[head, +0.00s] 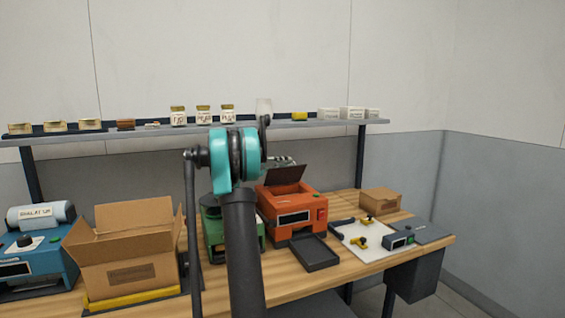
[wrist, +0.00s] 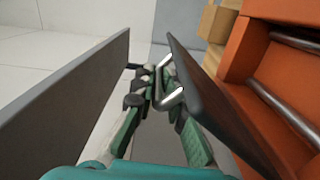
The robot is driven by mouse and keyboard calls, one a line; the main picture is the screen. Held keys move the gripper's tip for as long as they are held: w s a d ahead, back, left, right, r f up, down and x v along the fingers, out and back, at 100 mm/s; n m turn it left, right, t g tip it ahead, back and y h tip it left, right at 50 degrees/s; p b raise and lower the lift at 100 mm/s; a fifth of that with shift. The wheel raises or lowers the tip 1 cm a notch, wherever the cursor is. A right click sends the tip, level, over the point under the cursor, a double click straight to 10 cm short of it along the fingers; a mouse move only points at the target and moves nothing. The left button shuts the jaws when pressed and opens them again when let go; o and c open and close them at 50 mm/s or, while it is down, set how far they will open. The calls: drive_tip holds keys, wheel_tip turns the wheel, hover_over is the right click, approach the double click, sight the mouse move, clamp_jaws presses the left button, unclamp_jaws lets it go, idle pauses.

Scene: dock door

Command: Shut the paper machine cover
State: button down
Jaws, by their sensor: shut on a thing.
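The orange paper machine (head: 292,210) stands on the wooden bench, its dark cover (head: 287,174) raised and tilted above its open top. In the wrist view the cover (wrist: 222,108) is a dark slanting panel beside the orange body (wrist: 256,80), with metal rollers showing inside. A silver bar handle (wrist: 172,101) stands out from the cover. My gripper (wrist: 154,88) is shut on this handle. In the head view my gripper (head: 281,160) shows only in part, just above the cover, with my arm in front of it.
A grey shelf (head: 300,132) with jars and boxes runs behind. A green machine (head: 216,235) stands just left, an open carton (head: 130,275) farther left. A dark tray (head: 314,252) lies in front; a white mat with small tools (head: 365,238) and a small box (head: 380,200) are right.

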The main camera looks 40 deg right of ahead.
sight(288, 168)
drive_tip(key=s+m, duration=0.1)
drive_tip(key=s+f+m, duration=0.1)
drive_tip(key=s+a+m, duration=0.1)
drive_tip(key=shift+s+f+m, duration=0.2)
drive_tip(key=shift+f+m, duration=0.05)
drive_tip(key=shift+m, duration=0.15)
drive_tip(key=shift+s+a+f+m, duration=0.1)
drive_tip(key=shift+s+f+m, duration=0.7)
drive_tip(key=shift+m, duration=0.2)
drive_tip(key=shift+s+f+m, duration=0.15)
drive_tip(key=shift+m, duration=0.15)
drive_tip(key=shift+s+a+f, duration=0.15)
drive_tip(key=shift+s+f, duration=0.2)
drive_tip(key=shift+f, duration=0.15)
drive_tip(key=shift+s+f, duration=0.1)
drive_tip(key=c, duration=1.6)
unclamp_jaws()
drive_tip(key=shift+a, duration=0.1)
drive_tip(key=shift+c, duration=0.2)
wheel_tip(288, 168, up, 10)
